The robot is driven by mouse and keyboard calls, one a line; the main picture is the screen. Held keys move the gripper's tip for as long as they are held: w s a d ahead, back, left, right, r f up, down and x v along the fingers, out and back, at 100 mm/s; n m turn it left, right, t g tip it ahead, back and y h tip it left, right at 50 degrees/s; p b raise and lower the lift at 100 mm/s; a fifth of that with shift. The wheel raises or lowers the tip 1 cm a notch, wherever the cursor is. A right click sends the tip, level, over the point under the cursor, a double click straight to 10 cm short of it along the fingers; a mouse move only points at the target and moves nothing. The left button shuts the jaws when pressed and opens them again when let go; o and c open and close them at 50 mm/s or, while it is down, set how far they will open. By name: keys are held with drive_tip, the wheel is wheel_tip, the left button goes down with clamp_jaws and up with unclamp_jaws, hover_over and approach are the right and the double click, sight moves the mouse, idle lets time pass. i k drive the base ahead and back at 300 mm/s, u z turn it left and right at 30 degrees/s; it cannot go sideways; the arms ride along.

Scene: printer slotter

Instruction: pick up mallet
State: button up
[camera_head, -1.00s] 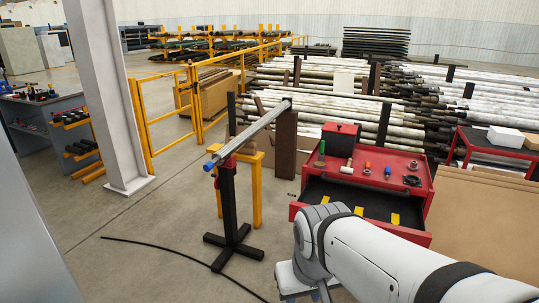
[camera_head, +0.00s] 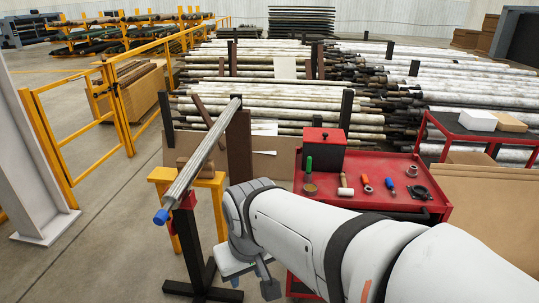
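A small mallet (camera_head: 345,190) with a pale head lies on the red top of the tool cart (camera_head: 400,172), in the middle of a row of tools. My white arm reaches in from the lower right, in front of the cart. The end of my arm, with my gripper (camera_head: 252,287), hangs low at the cart's left side, well apart from the mallet and below the cart top. The grey and dark parts there do not show clearly whether the fingers are open or shut. My arm hides much of the cart's front.
A red box (camera_head: 324,148) stands behind. A metal pipe (camera_head: 200,160) on a stand is left of my arm.

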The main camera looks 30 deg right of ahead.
sight(342, 191)
drive_tip(key=z, duration=0.5)
drive_tip(key=i, duration=0.85)
drive_tip(key=z, duration=0.65)
drive_tip(key=k, duration=0.95)
drive_tip(key=z, duration=0.2)
drive_tip(key=i, duration=1.45)
drive_tip(key=u, duration=0.1)
